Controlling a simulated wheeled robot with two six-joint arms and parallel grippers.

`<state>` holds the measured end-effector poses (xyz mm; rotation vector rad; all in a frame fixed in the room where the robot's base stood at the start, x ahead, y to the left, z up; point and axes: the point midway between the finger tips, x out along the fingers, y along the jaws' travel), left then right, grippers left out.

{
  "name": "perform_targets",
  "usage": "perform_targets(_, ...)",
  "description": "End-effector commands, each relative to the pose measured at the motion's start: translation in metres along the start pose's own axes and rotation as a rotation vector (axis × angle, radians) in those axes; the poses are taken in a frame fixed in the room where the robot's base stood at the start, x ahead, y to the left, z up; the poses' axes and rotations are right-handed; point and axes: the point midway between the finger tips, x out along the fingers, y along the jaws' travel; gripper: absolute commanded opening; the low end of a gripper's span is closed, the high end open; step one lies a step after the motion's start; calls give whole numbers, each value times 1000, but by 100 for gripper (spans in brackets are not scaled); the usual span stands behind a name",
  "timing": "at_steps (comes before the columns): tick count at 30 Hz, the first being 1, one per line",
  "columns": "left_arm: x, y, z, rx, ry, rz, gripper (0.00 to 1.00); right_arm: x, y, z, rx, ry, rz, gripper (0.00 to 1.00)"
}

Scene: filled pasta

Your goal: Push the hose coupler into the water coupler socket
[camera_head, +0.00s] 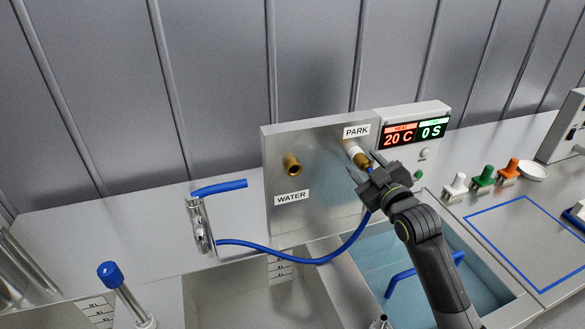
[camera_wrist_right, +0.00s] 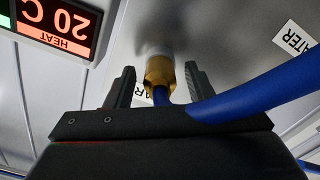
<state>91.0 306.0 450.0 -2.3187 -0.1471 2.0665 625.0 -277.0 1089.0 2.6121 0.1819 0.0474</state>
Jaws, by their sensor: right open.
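The brass hose coupler (camera_head: 364,162) sits at the white PARK holder (camera_head: 353,150) on the upright metal panel (camera_head: 325,165). The blue hose (camera_head: 310,261) runs from it down to a metal fitting at the left. The brass water coupler socket (camera_head: 292,165) is above the WATER label, left of the coupler, and nothing is in it. My right gripper (camera_head: 372,173) is open at the hose coupler. In the right wrist view the coupler (camera_wrist_right: 160,75) shows between the two open fingers, with visible gaps on both sides. My left gripper is not in view.
A display (camera_head: 415,131) reading 20 C and 0 S stands right of the panel. White, green and orange knobs (camera_head: 483,178) stand farther right. A water-filled basin (camera_head: 415,275) lies below my right arm, with an empty basin (camera_head: 225,295) to its left.

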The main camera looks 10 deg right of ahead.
Motion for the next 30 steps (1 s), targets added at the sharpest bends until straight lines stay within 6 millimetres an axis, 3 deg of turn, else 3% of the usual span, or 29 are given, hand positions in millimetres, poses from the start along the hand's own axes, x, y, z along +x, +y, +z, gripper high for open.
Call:
perform_targets(6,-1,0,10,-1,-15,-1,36,0,0,0,0,0,0,49)
perform_targets(25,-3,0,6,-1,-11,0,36,0,0,0,0,0,0,49)
perform_targets(30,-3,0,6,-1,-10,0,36,0,0,0,0,0,0,28)
